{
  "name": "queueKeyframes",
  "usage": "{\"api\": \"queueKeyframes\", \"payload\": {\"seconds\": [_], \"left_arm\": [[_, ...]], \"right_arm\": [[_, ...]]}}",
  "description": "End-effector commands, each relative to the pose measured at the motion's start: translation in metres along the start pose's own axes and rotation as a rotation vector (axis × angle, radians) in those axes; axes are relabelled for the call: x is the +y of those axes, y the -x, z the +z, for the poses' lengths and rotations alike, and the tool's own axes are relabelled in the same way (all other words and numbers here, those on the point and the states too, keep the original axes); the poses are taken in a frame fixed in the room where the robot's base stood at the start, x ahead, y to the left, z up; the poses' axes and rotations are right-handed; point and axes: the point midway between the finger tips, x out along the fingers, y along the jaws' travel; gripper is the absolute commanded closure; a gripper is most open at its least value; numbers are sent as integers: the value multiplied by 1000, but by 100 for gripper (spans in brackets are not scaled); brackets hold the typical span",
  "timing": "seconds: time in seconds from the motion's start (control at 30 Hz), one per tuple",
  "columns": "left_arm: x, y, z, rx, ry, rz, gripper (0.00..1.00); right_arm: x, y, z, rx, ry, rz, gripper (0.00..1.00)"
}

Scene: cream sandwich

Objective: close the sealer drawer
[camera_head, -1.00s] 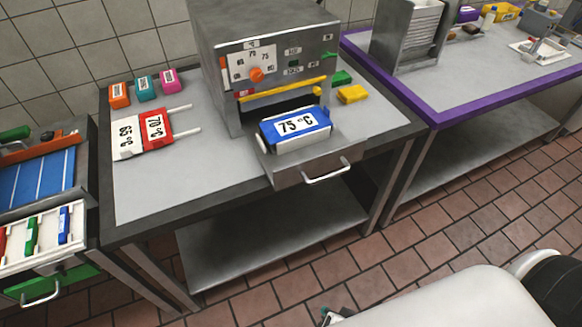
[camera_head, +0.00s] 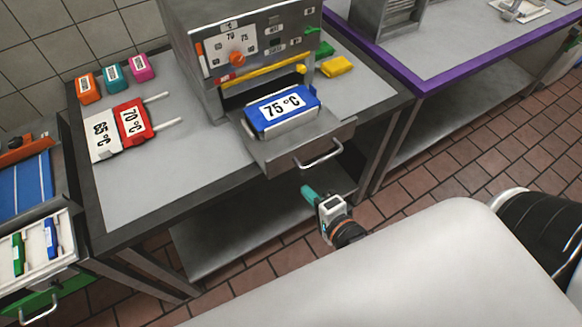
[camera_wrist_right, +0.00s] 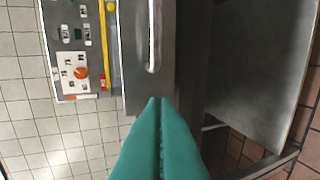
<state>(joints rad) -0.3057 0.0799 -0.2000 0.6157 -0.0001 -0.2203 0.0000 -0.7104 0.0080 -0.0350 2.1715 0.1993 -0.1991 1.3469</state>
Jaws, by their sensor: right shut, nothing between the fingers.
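The grey sealer (camera_head: 245,45) stands on the table, and its drawer (camera_head: 275,152) is pulled out at the front. A blue and white block marked 75 °C (camera_head: 283,110) sits in the drawer. The drawer's metal handle (camera_head: 318,155) faces me. My right gripper (camera_head: 308,193) is shut and empty, with teal fingers, in front of and below the handle in the head view. In the right wrist view the shut fingers (camera_wrist_right: 158,105) point at the drawer front (camera_wrist_right: 135,60), close to one end of the handle (camera_wrist_right: 154,40). My left gripper is not in view.
White 65 °C (camera_head: 102,135) and red 70 °C (camera_head: 133,122) plates lie on the table's left, near small orange, teal and pink blocks. A yellow block (camera_head: 338,66) lies right of the sealer. A purple-edged table (camera_head: 430,84) stands to the right.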

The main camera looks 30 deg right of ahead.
Motion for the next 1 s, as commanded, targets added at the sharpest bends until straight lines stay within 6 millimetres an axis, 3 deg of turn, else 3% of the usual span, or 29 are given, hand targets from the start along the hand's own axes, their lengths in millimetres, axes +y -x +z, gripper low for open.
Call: {"api": "queueKeyframes", "payload": {"seconds": [0.2,0.4,0.6,1.0], "left_arm": [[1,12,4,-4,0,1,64],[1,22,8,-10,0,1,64],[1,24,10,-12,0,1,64],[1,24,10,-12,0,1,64]], "right_arm": [[3,-45,0,0,1,2,100],[10,-72,0,1,2,0,100],[12,-83,0,1,1,-1,100],[12,-84,1,0,2,-1,100]]}}
